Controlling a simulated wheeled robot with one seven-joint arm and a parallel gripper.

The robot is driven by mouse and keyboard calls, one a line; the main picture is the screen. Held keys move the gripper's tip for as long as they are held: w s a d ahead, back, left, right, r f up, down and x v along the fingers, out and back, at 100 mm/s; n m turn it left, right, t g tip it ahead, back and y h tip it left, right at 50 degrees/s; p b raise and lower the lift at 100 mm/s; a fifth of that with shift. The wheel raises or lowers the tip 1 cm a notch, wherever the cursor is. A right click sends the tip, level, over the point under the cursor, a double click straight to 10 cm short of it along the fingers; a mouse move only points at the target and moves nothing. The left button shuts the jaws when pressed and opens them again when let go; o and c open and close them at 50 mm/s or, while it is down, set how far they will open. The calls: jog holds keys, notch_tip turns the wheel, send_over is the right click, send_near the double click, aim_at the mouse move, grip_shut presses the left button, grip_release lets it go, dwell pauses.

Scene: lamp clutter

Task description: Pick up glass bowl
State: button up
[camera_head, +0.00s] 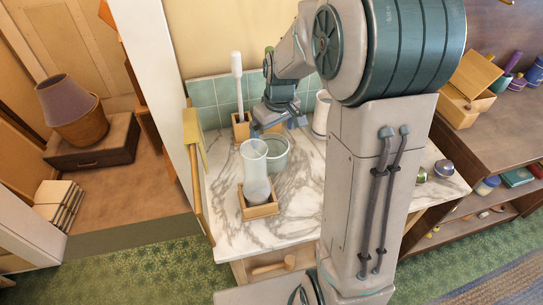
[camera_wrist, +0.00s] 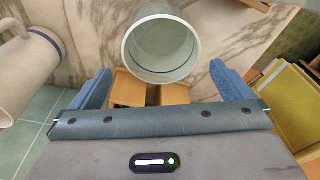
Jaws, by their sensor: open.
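The round, pale greenish bowl (camera_head: 277,163) stands on the marble counter, behind and right of a tall clear glass vase. I take it to be the glass bowl. In the wrist view the bowl (camera_wrist: 131,48) shows its open mouth and a dark blue line inside, just beyond my fingertips. My gripper (camera_head: 276,122) hangs over the back of the counter, behind the bowl in the head view. Its blue fingers (camera_wrist: 160,82) are wide apart with nothing held. The bowl is apart from both fingers as far as I can tell.
The glass vase (camera_head: 255,172) stands in a wooden box (camera_head: 260,211) close by the bowl. A wooden holder (camera_wrist: 130,88) shows between my fingers, at the back. A white jug (camera_wrist: 22,75) is left in the wrist view, yellow books (camera_wrist: 283,100) right. Bare marble lies in front.

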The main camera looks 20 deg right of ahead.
send_near(271, 153)
jog(key=shift+s+a+f, duration=0.55)
jog(key=shift+s+f, duration=0.1)
jog(key=shift+f, duration=0.2)
jog(key=shift+w+a+f, duration=0.1)
jog(key=shift+a+f, duration=0.05)
jog(key=shift+f, duration=2.45)
jog(key=c, duration=0.9)
